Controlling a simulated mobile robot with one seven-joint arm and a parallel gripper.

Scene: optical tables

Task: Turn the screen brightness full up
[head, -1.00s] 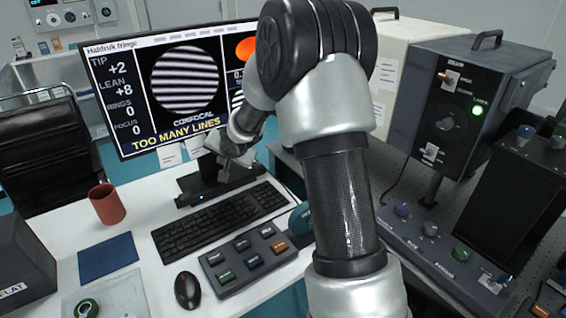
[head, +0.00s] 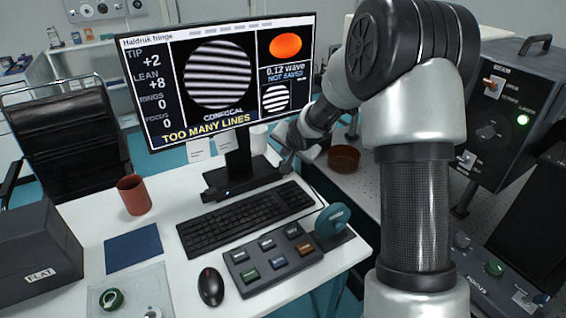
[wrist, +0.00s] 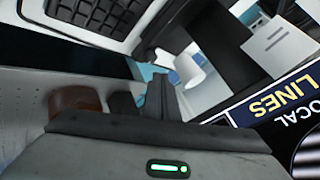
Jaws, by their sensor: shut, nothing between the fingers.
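The screen (head: 215,85) is lit on a black stand (head: 238,165). It shows striped round pictures, an orange disc and the words TOO MANY LINES. Part of the screen (wrist: 275,105) also shows at the right of the wrist view. My gripper (head: 288,165) is shut and empty, just right of the stand and below the screen's lower right edge. In the wrist view my gripper (wrist: 152,92) points up past the stand. I cannot make out a brightness control on the screen.
A black keyboard (head: 245,217), a grey box of coloured buttons (head: 270,258), a teal round-topped object (head: 332,220) and a mouse (head: 210,286) stand in front of the screen. A red cup (head: 133,195) is left. A brown bowl (head: 344,158) sits right of my gripper.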

